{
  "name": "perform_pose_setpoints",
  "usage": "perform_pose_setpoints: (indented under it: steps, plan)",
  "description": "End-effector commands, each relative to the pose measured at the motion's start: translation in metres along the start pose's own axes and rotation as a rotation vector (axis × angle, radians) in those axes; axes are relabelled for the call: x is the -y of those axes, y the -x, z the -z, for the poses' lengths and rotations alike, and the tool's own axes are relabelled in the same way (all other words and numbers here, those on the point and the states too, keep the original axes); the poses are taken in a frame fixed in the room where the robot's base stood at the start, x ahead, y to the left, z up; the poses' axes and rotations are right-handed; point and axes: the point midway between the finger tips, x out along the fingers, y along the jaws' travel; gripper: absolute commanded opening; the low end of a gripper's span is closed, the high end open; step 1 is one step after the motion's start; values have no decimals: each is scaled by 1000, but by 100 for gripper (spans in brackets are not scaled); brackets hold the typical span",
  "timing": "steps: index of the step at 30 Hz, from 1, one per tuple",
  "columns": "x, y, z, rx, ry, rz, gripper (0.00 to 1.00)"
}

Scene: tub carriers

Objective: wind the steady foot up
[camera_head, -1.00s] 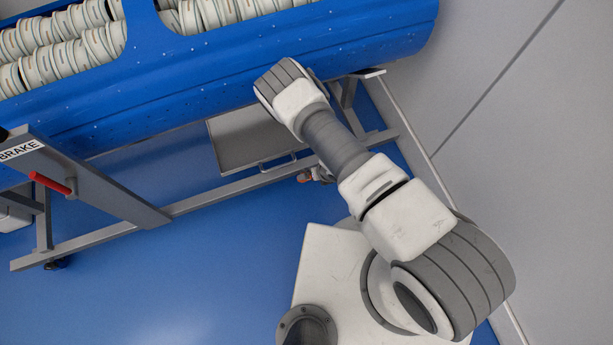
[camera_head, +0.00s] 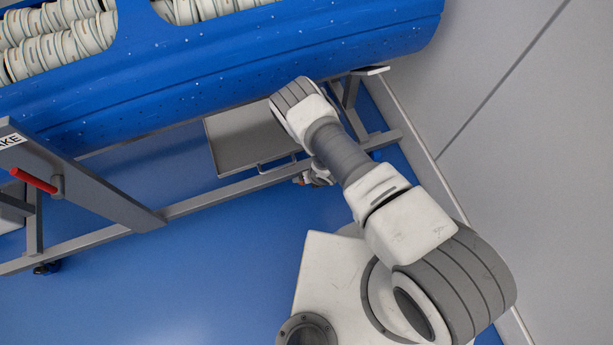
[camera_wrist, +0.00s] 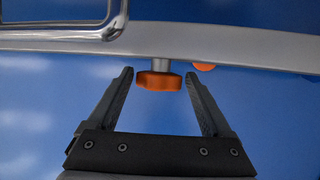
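The steady foot's orange knob (camera_wrist: 159,81) hangs on a short grey stem below the carrier's metal rail (camera_wrist: 220,47) in the wrist view. My gripper (camera_wrist: 158,85) is open, with one dark finger on each side of the knob and a visible gap to it on both sides. In the head view my gripper (camera_head: 318,176) is small and mostly hidden behind my arm, close to the lower frame rail (camera_head: 225,196). The knob cannot be made out clearly there. A foot pad and the floor contact are not visible.
A blue tub (camera_head: 225,75) full of pale rings sits on the grey frame. A grey tray (camera_head: 235,148) hangs below it. A red brake lever (camera_head: 33,180) is at left. A second orange part (camera_wrist: 204,66) shows behind the rail. A wall (camera_head: 530,150) stands close at right; blue floor lies open in front.

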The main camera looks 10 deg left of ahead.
Motion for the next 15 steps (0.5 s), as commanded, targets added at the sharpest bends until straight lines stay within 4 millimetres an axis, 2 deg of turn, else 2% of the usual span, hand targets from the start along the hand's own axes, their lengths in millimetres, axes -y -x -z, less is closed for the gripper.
perform_pose_setpoints:
  steps: [1, 2, 10, 11, 15]
  plan:
    - [0, 0, 0, 0, 0, 0, 73]
    - [0, 0, 0, 0, 0, 0, 68]
    - [0, 0, 0, 1, 0, 0, 19]
    - [0, 0, 0, 1, 0, 0, 16]
    - [0, 0, 0, 1, -3, -5, 16]
